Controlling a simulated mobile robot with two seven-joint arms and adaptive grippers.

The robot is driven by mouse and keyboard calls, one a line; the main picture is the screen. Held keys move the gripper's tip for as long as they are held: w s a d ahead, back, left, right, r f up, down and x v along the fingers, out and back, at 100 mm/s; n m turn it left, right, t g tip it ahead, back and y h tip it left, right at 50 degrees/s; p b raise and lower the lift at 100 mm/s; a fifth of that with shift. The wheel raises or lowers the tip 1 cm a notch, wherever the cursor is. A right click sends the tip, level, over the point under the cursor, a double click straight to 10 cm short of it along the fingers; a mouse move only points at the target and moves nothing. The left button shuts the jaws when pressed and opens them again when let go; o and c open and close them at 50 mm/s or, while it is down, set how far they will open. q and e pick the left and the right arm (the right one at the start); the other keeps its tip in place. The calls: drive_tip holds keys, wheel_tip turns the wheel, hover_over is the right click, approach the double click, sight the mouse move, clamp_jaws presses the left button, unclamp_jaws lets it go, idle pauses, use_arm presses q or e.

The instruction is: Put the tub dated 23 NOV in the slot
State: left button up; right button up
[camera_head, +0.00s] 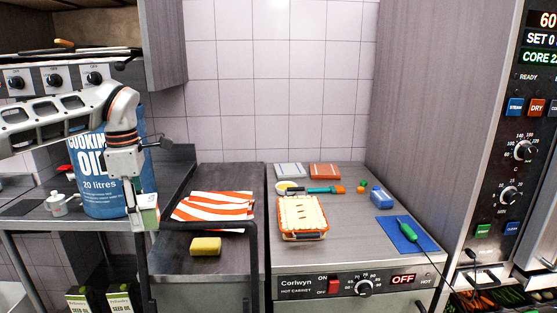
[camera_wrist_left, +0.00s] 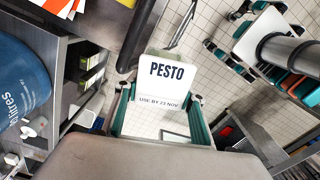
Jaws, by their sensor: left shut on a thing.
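My left gripper (camera_head: 142,200) is at the front of the left-hand shelf unit, in front of the blue oil drum. It is shut on a small tub (camera_head: 147,216), which looks pale with some green in the head view. In the left wrist view the tub's white label (camera_wrist_left: 167,82) reads PESTO, USE BY 23 NOV. It sits between the teal fingers of my left gripper (camera_wrist_left: 160,120). The floor shows beyond it. I cannot make out the slot in either view. My right gripper is not in view.
The oil drum (camera_head: 92,180) stands close behind my left gripper. A striped cloth (camera_head: 213,206) and yellow sponge (camera_head: 205,246) lie to its right. A pie-like dish (camera_head: 302,216), blue mat (camera_head: 407,240) and several small items occupy the hot cabinet (camera_head: 345,262).

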use_arm(q)
drive_tip(key=s+d+f+m, duration=0.4)
drive_tip(key=s+f+m, duration=0.4)
drive_tip(key=m, duration=0.3)
drive_tip(key=s+d+f+m, duration=0.4)
drive_tip(key=s+f+m, duration=0.4)
drive_tip(key=m, duration=0.2)
drive_tip(key=shift+s+f+m, duration=0.15)
drive_tip(key=shift+s+m, duration=0.05)
drive_tip(key=shift+m, duration=0.2)
drive_tip(key=shift+a, duration=0.1)
